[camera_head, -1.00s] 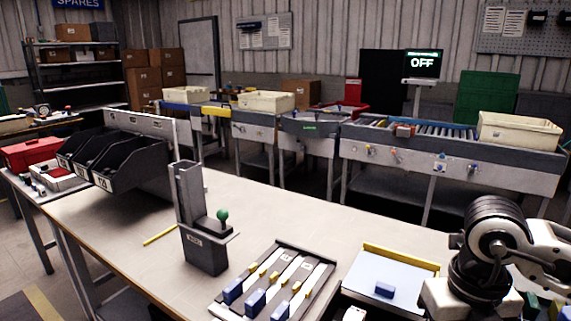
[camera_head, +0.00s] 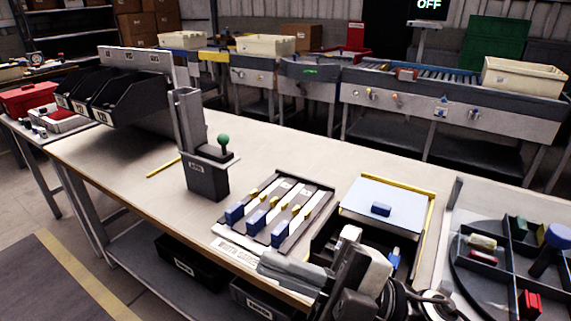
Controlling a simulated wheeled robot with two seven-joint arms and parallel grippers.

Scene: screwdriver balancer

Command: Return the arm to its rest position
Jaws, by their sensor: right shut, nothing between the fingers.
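My right arm comes in at the bottom, right of the middle. Its right gripper (camera_head: 290,268) is shut and empty, low at the front edge of the workbench (camera_head: 120,160). It is just in front of a rack (camera_head: 318,212) of blue-ended, yellow-tipped pieces, and I cannot tell whether it touches the bench edge. The arm covers part of a dark bin (camera_head: 322,240) under a pale panel (camera_head: 365,202) that bears a blue block (camera_head: 381,209). My left gripper is not in view.
A dark upright fixture (camera_head: 207,180) with a green knob stands mid-bench, with a yellow stick (camera_head: 163,168) beside it. Black bins (camera_head: 125,100) stand at the left. A round divided tray (camera_head: 475,285) with small parts is at the right. The bench's back is clear.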

